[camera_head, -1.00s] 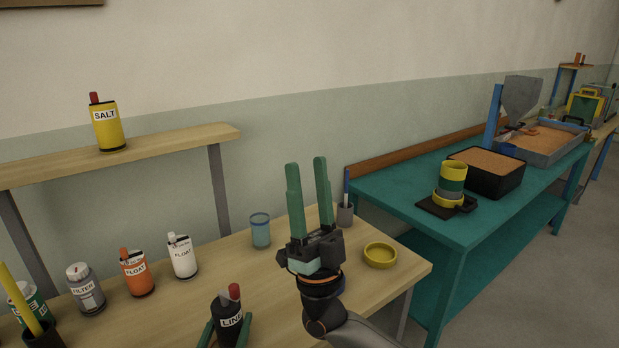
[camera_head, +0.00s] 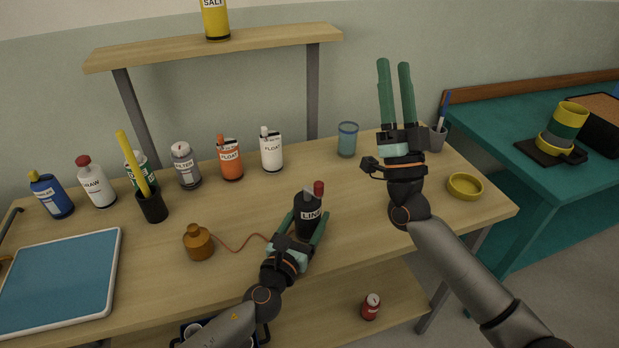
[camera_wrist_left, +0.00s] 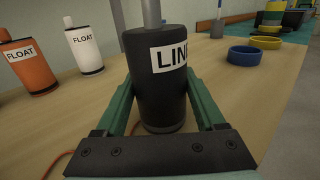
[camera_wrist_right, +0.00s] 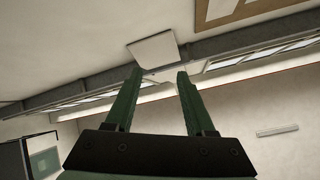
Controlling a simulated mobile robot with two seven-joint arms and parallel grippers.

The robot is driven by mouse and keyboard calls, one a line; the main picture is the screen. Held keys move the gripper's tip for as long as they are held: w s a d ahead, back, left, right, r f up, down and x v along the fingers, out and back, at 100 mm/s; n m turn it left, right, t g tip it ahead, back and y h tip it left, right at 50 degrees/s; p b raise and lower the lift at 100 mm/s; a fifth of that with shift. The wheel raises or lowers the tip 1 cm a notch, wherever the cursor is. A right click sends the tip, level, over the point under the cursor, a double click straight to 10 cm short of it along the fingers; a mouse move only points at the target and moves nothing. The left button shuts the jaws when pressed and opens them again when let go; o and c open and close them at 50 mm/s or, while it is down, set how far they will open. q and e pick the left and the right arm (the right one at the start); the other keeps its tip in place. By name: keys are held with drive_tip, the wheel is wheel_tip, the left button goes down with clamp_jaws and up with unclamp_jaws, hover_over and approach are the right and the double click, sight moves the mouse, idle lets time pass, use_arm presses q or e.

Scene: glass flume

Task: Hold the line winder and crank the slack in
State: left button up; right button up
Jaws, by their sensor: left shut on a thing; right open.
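The line winder is a black cylinder (camera_head: 308,214) with a white LINE label and a red-knobbed crank on top. It stands upright on the wooden table, and it fills the middle of the left wrist view (camera_wrist_left: 156,85). My left gripper (camera_head: 305,228) is shut around it, one green finger on each side. A thin brown line (camera_head: 240,244) runs across the table from the winder's side to a brown bobbin-like weight (camera_head: 199,242). My right gripper (camera_head: 395,92) is open and empty, fingers pointing up, above the table's right part; its wrist view shows only ceiling and wall.
Labelled bottles, including FILTER (camera_head: 186,166) and two FLOAT ones (camera_head: 230,160), stand along the back. A blue cup (camera_head: 347,140), a pen cup (camera_head: 437,138) and a yellow ring dish (camera_head: 465,185) lie right. A blue tray (camera_head: 62,280) lies left.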

drive_tip(key=w+f+m+g+y, duration=0.2)
drive_tip(key=w+f+m+g, duration=0.1)
drive_tip(key=w+f+g, duration=0.55)
drive_tip(key=w+f+m+g+y, duration=0.35)
drive_tip(key=f+m+g, duration=0.4)
drive_tip(key=f, duration=0.55)
drive_tip(key=s+a+r+m+g+y, duration=0.1)
drive_tip(key=s+a+g+y, duration=0.1)
drive_tip(key=s+g+y, duration=0.35)
drive_tip(key=s+a+r+m+g+y, duration=0.1)
drive_tip(key=s+a+m+g+y, duration=0.1)
drive_tip(key=s+g, duration=0.65)
drive_tip(key=a, duration=0.7)
drive_tip(key=s+a, duration=0.1)
drive_tip(key=a, duration=0.2)
drive_tip(key=shift+s+a+f, duration=0.1)
drive_tip(key=shift+a+f, duration=0.15)
drive_tip(key=shift+a, duration=0.1)
